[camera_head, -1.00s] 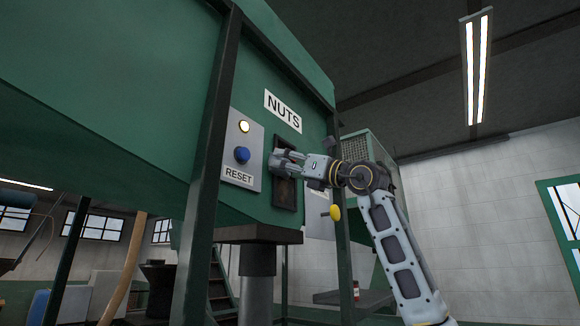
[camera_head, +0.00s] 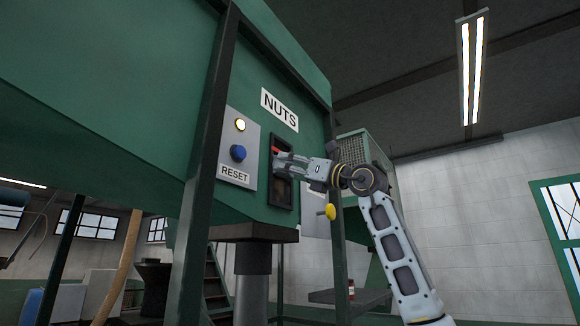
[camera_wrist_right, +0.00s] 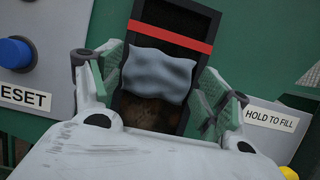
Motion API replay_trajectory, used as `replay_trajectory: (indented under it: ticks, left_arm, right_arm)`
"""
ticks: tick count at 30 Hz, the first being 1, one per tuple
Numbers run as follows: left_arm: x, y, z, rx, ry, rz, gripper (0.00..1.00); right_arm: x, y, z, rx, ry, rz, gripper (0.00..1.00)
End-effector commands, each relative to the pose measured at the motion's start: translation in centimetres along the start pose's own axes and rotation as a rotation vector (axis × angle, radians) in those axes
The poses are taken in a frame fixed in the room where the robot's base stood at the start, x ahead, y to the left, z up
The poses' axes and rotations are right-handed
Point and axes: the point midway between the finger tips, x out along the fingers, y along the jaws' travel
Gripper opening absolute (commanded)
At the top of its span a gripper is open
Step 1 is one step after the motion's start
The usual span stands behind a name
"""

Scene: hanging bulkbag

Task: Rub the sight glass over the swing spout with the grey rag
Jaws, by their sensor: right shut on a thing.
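The sight glass (camera_head: 282,192) is a tall dark-framed window in the green hopper wall, with a red band near its top. In the right wrist view the sight glass (camera_wrist_right: 150,112) shows brownish contents below the rag, and its black frame stands on both sides. The grey rag (camera_wrist_right: 158,74) is held between the fingers of my right gripper (camera_wrist_right: 158,85) and lies across the glass just under the red band. In the head view my right gripper (camera_head: 280,163) is at the upper half of the glass, and the rag is hard to make out. My left gripper is out of view.
Left of the glass is a panel with a lit lamp (camera_head: 240,125), a blue button (camera_head: 238,153) and a RESET label. A NUTS sign (camera_head: 279,110) is above. A yellow knob (camera_head: 330,212) and a HOLD TO FILL label (camera_wrist_right: 270,118) are to the right. A dark post (camera_head: 210,150) stands left.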

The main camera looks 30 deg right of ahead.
Motion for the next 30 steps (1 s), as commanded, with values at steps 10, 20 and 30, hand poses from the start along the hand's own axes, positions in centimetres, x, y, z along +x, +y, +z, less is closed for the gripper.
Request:
replay_trajectory:
  ticks: [10, 20, 30]
  left_arm:
    - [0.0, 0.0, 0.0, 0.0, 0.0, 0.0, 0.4]
    - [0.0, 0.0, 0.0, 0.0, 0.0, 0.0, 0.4]
    - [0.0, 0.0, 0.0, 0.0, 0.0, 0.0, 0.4]
  right_arm:
    - [0.1, -0.5, -0.1, 0.0, 0.002, -0.001, 0.57]
    - [0.1, -1.1, -0.1, 0.001, 0.002, -0.002, 0.57]
    - [0.0, -3.0, -0.1, 0.001, 0.001, -0.001, 0.57]
